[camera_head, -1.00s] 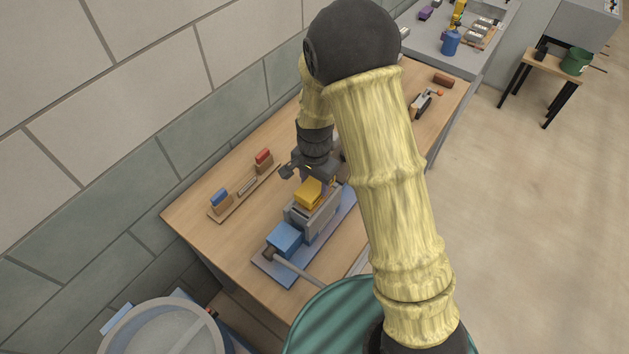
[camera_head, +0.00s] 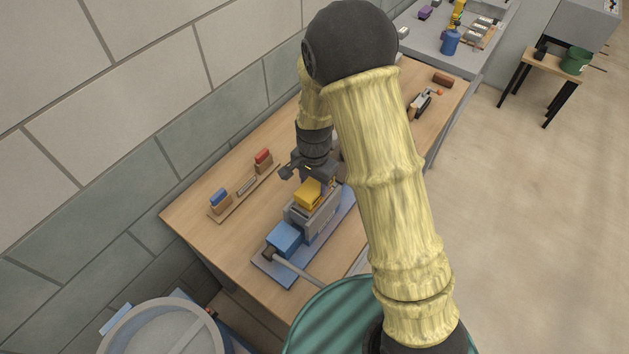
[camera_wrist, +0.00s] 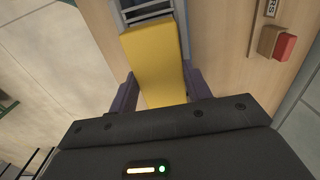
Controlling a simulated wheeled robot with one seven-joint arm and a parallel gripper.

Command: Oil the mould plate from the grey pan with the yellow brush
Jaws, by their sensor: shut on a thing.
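The yellow brush (camera_head: 309,193) shows as a yellow block over the grey box-shaped mould (camera_head: 318,221) on the bench. My gripper (camera_head: 310,178) is at its far end. In the wrist view the yellow block (camera_wrist: 153,58) lies between the two dark fingers of my gripper (camera_wrist: 160,92), which is shut on it. The block's underside and any bristles are hidden, so I cannot tell whether it touches the grey mould below. The grey pan and the mould plate cannot be made out for certain.
A blue block (camera_head: 285,239) and a lever stand on the blue base (camera_head: 272,273) at the mould's near end. A wooden rack (camera_head: 239,197) holds a blue-topped block (camera_head: 219,197) and a red-topped block (camera_head: 263,157) to the left. The left bench edge is clear.

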